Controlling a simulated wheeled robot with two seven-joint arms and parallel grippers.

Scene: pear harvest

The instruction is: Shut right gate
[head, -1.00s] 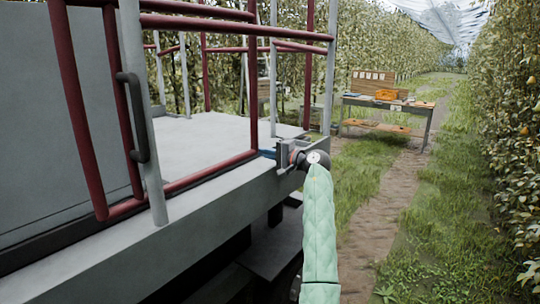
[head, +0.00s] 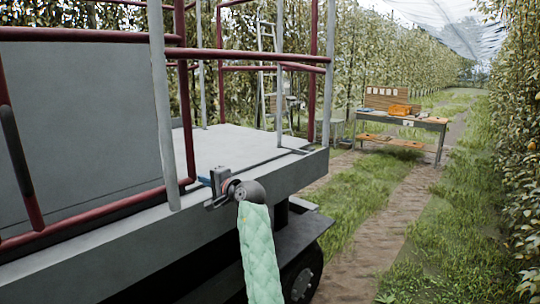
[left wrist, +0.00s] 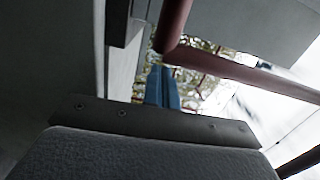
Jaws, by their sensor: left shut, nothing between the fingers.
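The gate is a red tubular frame (head: 100,218) at the left of the head view, on the side of a grey platform. It has a black handle (head: 15,150) at the left edge. Its right red post (head: 185,110) shows just right of a grey upright (head: 158,100). My left gripper (head: 204,180), with blue fingers, is shut and empty beside the lower end of that post; contact cannot be told. In the left wrist view the blue fingers (left wrist: 162,88) are together, with a red tube (left wrist: 174,22) close beyond them. My right gripper is not seen.
The platform's grey edge beam (head: 120,245) runs below the gate. A dark step (head: 285,240) and a wheel (head: 302,280) lie below right. A table (head: 430,124) with an orange crate (head: 398,109) stands farther off on the grass. Tree rows flank the path.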

